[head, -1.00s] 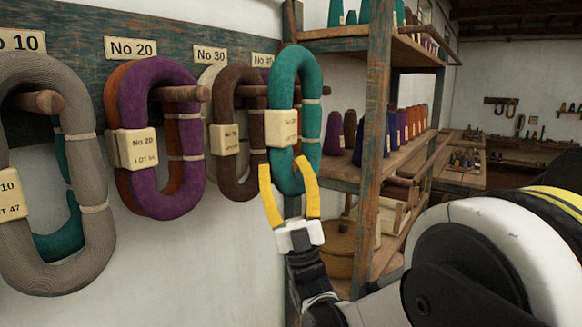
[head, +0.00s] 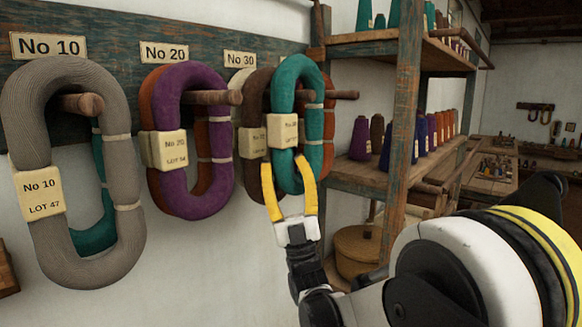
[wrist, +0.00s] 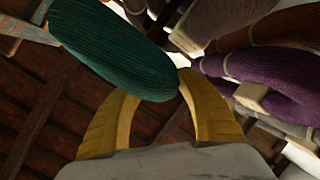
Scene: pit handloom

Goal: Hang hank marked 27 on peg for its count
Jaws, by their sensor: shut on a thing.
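A teal hank (head: 287,95) hangs upright from my gripper (head: 290,180), whose yellow fingers are shut on its lower end. Its cream tag (head: 284,130) is too small to read. The hank stands in front of the brown hank (head: 252,110) and an orange-brown hank (head: 328,125); I cannot tell whether it touches them. Plates mark No 10 (head: 48,45), No 20 (head: 164,52) and No 30 (head: 240,58). In the wrist view the teal hank (wrist: 110,50) lies across the fingers.
A grey hank (head: 120,170) hangs on the No 10 peg (head: 82,104), with teal behind it. A purple hank (head: 177,190) hangs on the No 20 peg (head: 215,97). A shelf post (head: 404,120) and cones of yarn stand to the right. A round basket (head: 357,250) sits below.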

